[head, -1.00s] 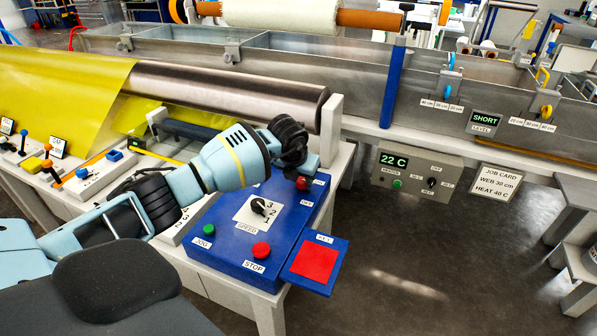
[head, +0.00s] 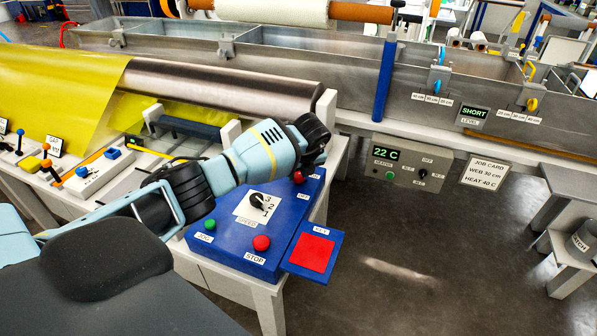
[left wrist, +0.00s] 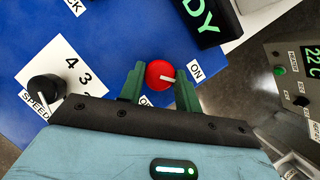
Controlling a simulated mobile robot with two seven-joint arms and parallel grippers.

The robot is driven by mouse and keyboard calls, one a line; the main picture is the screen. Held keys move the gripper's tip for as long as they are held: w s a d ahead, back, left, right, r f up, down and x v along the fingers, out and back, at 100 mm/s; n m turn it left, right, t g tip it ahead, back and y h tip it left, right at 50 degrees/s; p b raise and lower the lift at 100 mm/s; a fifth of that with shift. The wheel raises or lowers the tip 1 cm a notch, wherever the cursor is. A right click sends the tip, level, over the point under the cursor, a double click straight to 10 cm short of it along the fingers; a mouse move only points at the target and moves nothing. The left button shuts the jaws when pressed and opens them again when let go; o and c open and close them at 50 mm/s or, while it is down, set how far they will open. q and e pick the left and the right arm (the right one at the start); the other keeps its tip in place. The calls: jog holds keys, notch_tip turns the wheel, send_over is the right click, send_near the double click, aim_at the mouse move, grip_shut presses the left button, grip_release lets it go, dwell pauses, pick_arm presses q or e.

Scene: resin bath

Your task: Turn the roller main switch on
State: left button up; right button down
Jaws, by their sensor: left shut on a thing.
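The roller main switch is a red round knob with a white pointer (left wrist: 159,74) on the blue control panel (left wrist: 110,40). In the left wrist view its pointer is directed right and slightly down, toward the side of the ON label (left wrist: 195,69). The other label, starting with O, is partly hidden below. My left gripper (left wrist: 160,86) has its green fingers on both sides of the knob and is shut on it. In the head view the knob (head: 298,178) shows just below my left gripper (head: 313,160). My right gripper is not in view.
The panel also carries a black speed dial (head: 258,202), a green jog button (head: 209,224), a red stop button (head: 261,243) and a red pad (head: 312,253). A heater box (head: 405,163) reading 22 C hangs at the right.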

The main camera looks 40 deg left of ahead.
aim_at(303, 191)
pick_arm(q)
jog(key=shift+n, duration=0.3)
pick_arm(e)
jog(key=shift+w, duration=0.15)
pick_arm(q)
jog(key=o, duration=1)
jog(key=shift+c, duration=0.2)
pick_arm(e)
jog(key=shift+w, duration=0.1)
pick_arm(q)
jog(key=p+v, duration=0.1)
jog(key=v, duration=0.7)
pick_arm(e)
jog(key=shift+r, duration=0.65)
pick_arm(q)
jog(key=shift+d+f, duration=0.1)
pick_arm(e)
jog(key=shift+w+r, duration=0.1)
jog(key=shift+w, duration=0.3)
